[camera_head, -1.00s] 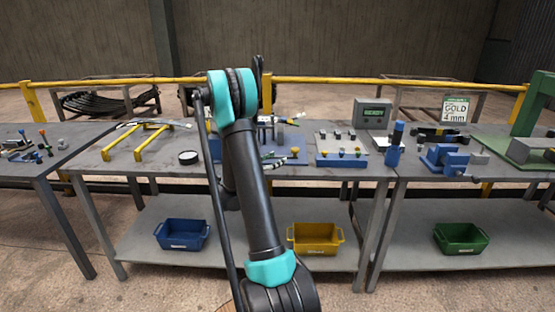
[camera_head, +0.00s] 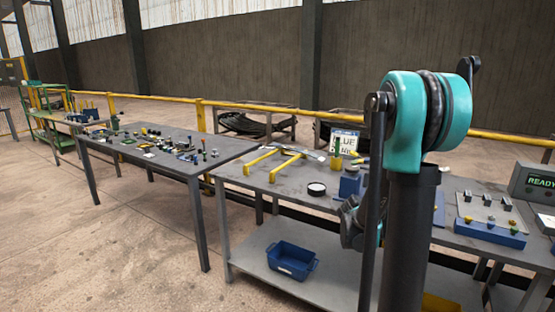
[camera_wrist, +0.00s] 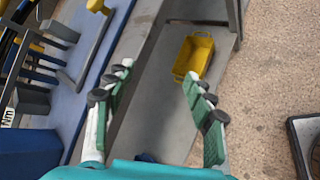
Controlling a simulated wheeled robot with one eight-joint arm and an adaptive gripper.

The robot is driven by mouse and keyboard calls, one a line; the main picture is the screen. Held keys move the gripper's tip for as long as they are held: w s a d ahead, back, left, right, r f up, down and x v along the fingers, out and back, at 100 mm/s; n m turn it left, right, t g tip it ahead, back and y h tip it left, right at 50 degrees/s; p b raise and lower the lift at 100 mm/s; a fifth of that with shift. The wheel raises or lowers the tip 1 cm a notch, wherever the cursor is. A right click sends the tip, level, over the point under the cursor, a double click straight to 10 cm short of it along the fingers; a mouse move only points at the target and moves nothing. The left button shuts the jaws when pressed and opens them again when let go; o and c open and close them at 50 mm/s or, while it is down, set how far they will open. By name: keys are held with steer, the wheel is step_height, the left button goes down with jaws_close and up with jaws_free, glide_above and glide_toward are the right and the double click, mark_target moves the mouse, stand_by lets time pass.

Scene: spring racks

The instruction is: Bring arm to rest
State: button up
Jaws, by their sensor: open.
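My arm (camera_head: 405,210) rises at the right of the head view, its teal elbow joint high and its dark link upright in front of the workbench. My gripper (camera_wrist: 158,75) shows in the wrist view with its two green-padded fingers spread wide apart. Nothing is between the fingers. The gripper hangs near the bench's front edge, with the lower shelf (camera_wrist: 165,110) and a yellow bin (camera_wrist: 193,57) seen beyond it. In the head view, my arm's upright link hides part of the bench, and the fingers cannot be made out.
A second table (camera_head: 222,153) with small parts stands left. Floor is clear in front.

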steer(key=s+a+f+m+y, duration=0.3)
steer(key=s+a+m+y, duration=0.2)
steer(key=s+a, duration=0.4)
steer(key=s+a+f+m+y, duration=0.3)
steer(key=s+a+m+y, duration=0.2)
steer(key=s+a, duration=0.5)
steer(key=a+m, duration=0.1)
steer(key=a, duration=0.2)
steer(key=shift+s+m, duration=0.3)
steer(key=shift+m, duration=0.1)
